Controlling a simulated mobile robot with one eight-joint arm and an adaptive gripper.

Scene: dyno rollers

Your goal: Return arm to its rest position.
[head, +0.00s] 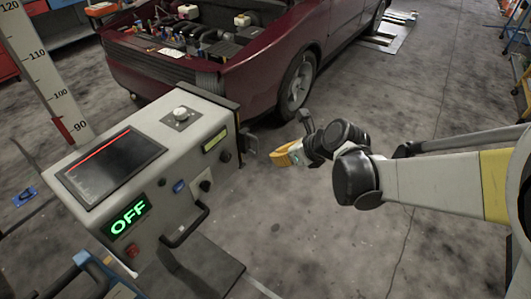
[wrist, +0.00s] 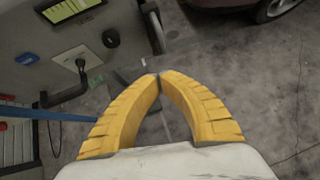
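My gripper (head: 287,154) has yellow fingers and is at the end of my arm, which reaches in from the right in the head view. It hangs over bare floor just right of the grey control console (head: 140,165). In the wrist view my gripper (wrist: 158,76) shows both yellow fingers curving in until their tips meet. Nothing shows between them. The fingertips appear apart from the console, whose side panel (wrist: 40,60) fills the upper left of the wrist view.
The console has a dark screen (head: 111,166), a green OFF sign (head: 128,214) and a side handle (head: 186,226). A dark red car (head: 240,70) with its engine bay open stands behind. A height scale (head: 47,72) is at left. Open concrete floor (head: 400,110) lies to the right.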

